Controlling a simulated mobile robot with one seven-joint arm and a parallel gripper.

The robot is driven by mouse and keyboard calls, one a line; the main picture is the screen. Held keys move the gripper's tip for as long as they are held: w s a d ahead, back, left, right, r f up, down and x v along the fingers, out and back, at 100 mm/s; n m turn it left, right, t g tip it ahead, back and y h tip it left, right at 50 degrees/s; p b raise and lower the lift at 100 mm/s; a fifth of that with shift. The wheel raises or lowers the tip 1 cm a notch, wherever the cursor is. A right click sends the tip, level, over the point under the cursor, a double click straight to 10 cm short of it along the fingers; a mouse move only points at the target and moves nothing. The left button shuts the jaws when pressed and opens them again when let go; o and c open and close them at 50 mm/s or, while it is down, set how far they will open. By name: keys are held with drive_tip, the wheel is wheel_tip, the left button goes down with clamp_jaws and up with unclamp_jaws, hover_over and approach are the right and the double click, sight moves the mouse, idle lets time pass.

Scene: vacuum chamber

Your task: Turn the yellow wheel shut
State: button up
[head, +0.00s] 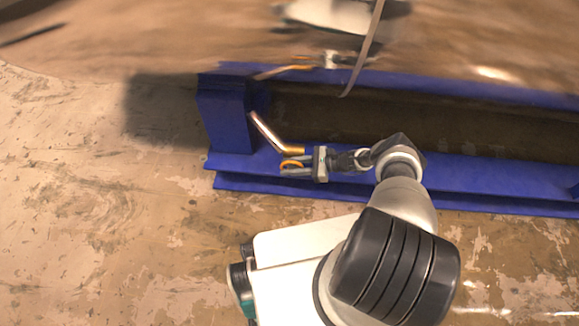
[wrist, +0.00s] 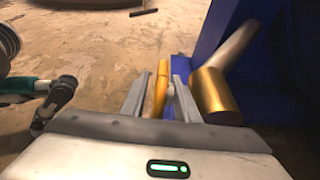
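The yellow wheel (head: 289,163) shows in the head view as a small yellow curve at my gripper's fingers, beside the blue beam. In the wrist view the wheel (wrist: 160,85) is seen nearly edge-on, standing between the two grey fingers. My gripper (head: 287,168) reaches left along the beam's front edge. In the wrist view my gripper (wrist: 162,92) is open, with one finger on each side of the wheel. A gap shows between the wheel and the right finger. The wheel's lower part is hidden behind the gripper body.
A silver pipe (head: 268,131) with a brass end (wrist: 213,92) stands close to the right finger. A blue beam frame (head: 226,120) lies under a large reflective curved surface (head: 150,30). Worn floor (head: 90,210) is open at left.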

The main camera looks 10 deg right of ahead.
drive_tip(key=shift+d, duration=0.1)
drive_tip(key=v, duration=1.7)
drive_tip(key=shift+r, duration=0.15)
drive_tip(key=a+r+n+g+h+p, duration=0.1)
drive_tip(key=a+r+g+h, duration=0.15)
drive_tip(key=a, duration=0.35)
drive_tip(key=a+r+g+h+p, duration=0.1)
drive_tip(key=a+g+h+p, duration=0.1)
drive_tip(key=a+g+h, duration=0.3)
drive_tip(key=w+a+r+m+t+h+p, duration=0.15)
drive_tip(key=w+a+r+t+h, duration=0.3)
drive_tip(key=r, duration=0.55)
drive_tip(key=shift+n+g+h, duration=0.25)
drive_tip(key=shift+g+h, duration=0.45)
drive_tip(key=shift+h, duration=0.1)
drive_tip(key=f+b, duration=0.2)
drive_tip(key=f, duration=0.6)
drive_tip(key=f+b, duration=0.2)
drive_tip(key=f, duration=0.7)
drive_tip(key=shift+w+f, duration=0.15)
drive_tip(key=shift+w, duration=0.1)
clamp_jaws()
